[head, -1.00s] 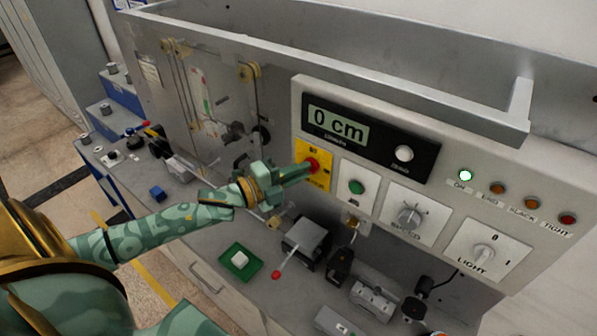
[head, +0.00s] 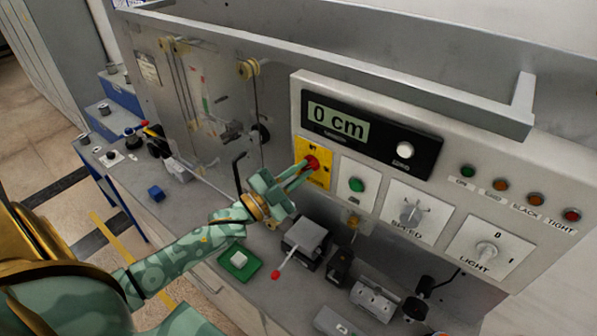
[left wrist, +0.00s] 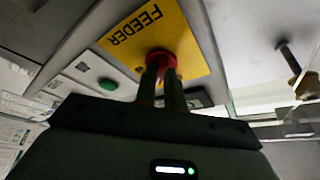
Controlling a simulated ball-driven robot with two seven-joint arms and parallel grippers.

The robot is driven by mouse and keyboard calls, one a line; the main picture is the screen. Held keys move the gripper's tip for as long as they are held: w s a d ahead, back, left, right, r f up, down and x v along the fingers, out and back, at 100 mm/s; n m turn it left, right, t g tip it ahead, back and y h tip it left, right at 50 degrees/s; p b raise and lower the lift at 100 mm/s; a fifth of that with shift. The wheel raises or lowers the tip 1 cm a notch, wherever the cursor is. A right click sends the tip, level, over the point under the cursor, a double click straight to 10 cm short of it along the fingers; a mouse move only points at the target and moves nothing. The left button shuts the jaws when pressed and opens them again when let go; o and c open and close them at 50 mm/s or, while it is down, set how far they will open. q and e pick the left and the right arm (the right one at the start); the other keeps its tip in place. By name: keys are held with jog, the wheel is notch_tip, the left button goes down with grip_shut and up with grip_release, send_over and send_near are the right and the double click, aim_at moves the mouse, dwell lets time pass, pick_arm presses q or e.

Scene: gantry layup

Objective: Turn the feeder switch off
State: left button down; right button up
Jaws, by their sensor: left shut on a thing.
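The feeder switch is a red knob (head: 312,162) on a yellow plate (head: 314,180) at the left end of the control panel. In the left wrist view the red knob (left wrist: 161,62) sits on the yellow plate marked FEEDER (left wrist: 190,40). My left gripper (head: 306,168) reaches up to the knob from the lower left. In the left wrist view its two fingers (left wrist: 162,80) are shut on the knob and hide part of it. The ON lamp (head: 468,171) on the panel is dark. My right gripper does not show.
Right of the knob are a green button (head: 357,185), the SPEED dial (head: 411,212) and the LIGHT switch (head: 486,251). The display (head: 338,122) reads 0 cm. Below stand a grey block (head: 304,238), a red-tipped lever (head: 276,274) and a green tray (head: 231,273).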

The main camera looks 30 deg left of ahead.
pick_arm(q)
jog(key=n+y, duration=0.1)
jog(key=n, duration=0.1)
jog(key=n+t+y, duration=0.1)
jog(key=n, duration=0.2)
jog(key=shift+d+f+t+p, duration=0.15)
jog(key=shift+t+p, duration=0.15)
jog(key=shift+p, duration=0.05)
jog(key=n+y+p, duration=0.1)
jog(key=n, duration=0.3)
jog(key=n+t+y+p, duration=0.1)
jog(key=n+y, duration=0.1)
jog(key=n, duration=0.1)
jog(key=shift+d+f+n+y, duration=0.1)
jog(key=shift+d+n+y, duration=0.1)
jog(key=shift+n+y, duration=0.15)
jog(key=shift+n, duration=0.25)
jog(key=c, duration=1.5)
grip_release()
jog(key=shift+b+v, duration=2.35)
jog(key=shift+v, duration=5.9)
jog(key=shift+w+d+f, duration=0.1)
